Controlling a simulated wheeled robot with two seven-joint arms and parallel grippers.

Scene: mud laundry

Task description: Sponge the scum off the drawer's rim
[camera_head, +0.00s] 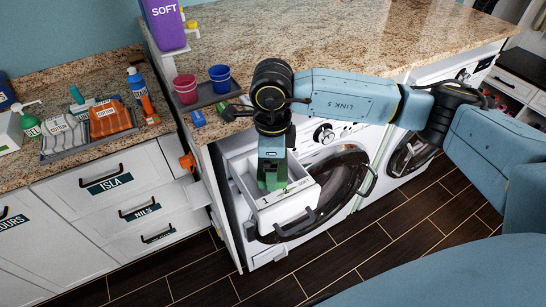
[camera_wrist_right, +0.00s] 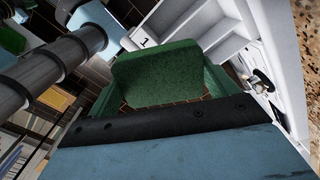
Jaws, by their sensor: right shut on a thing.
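The white washing-machine drawer (camera_head: 283,214) is pulled out at the front of the left washer. My right gripper (camera_head: 272,180) points down over the open drawer in the head view and is shut on a green sponge (camera_wrist_right: 158,76). The sponge fills the middle of the right wrist view, with the drawer's white compartments (camera_wrist_right: 205,28) behind it. I cannot tell whether the sponge touches the rim. The gripper hides part of the drawer, and I cannot make out scum on the rim. My left gripper is in neither view.
The washer's round door (camera_head: 330,185) lies right of the drawer. The granite counter (camera_head: 330,40) is above, with a purple SOFT bottle (camera_head: 163,22), a red cup (camera_head: 186,89) and a blue cup (camera_head: 220,78). A tray of cloths (camera_head: 90,130) sits on the left counter.

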